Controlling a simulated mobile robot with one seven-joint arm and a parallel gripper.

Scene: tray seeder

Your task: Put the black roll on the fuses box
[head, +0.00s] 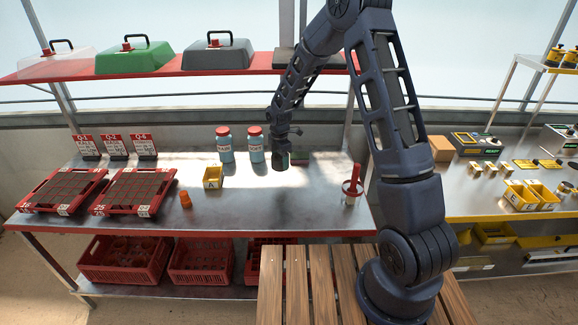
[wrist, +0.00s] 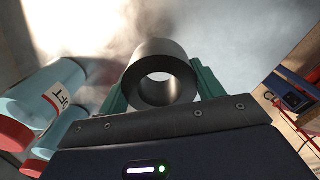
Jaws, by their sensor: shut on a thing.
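The black roll (wrist: 158,60) is a short hollow cylinder, and its open end faces the wrist camera. My gripper (wrist: 162,82) is shut on it, with one green finger on each side. In the head view my gripper (head: 281,160) is over the middle of the metal table, right of two blue jars; the roll is hard to make out there. I cannot tell for sure which thing is the fuses box; a plain brown box (head: 442,149) stands at the left end of the right-hand bench, with no readable label.
Two blue jars (head: 256,146) with red lids stand close left of my gripper. A red-handled tool (head: 353,186) stands at the right. The front middle of the table is clear.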

